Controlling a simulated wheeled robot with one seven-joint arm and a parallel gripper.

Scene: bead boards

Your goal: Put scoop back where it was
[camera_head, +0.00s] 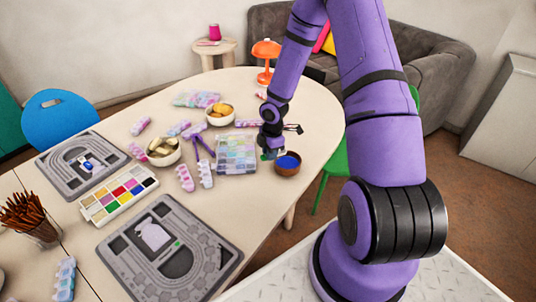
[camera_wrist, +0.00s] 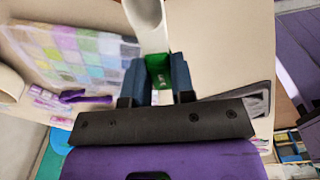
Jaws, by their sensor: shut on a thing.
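My gripper (camera_head: 272,152) is over the table, between the bead case and the brown bowl. In the wrist view my gripper (camera_wrist: 158,80) has its two blue fingers closed on a green piece (camera_wrist: 158,66), which I take to be the scoop's handle. A pale rounded part (camera_wrist: 145,12) extends ahead of it, seemingly the scoop's head, cut off by the top edge. The brown bowl (camera_head: 287,172) holds blue beads (camera_head: 288,161). The clear bead case (camera_head: 236,168) has several coloured compartments and also shows in the wrist view (camera_wrist: 80,55). The scoop is mostly hidden in the head view.
Two bowls, one cream (camera_head: 220,121) and one farther left (camera_head: 163,159), stand on the table (camera_head: 260,205). A purple tool (camera_head: 198,147), a paint palette (camera_head: 118,193) and grey boards (camera_head: 168,285) lie to the left. The table's right edge is near the brown bowl.

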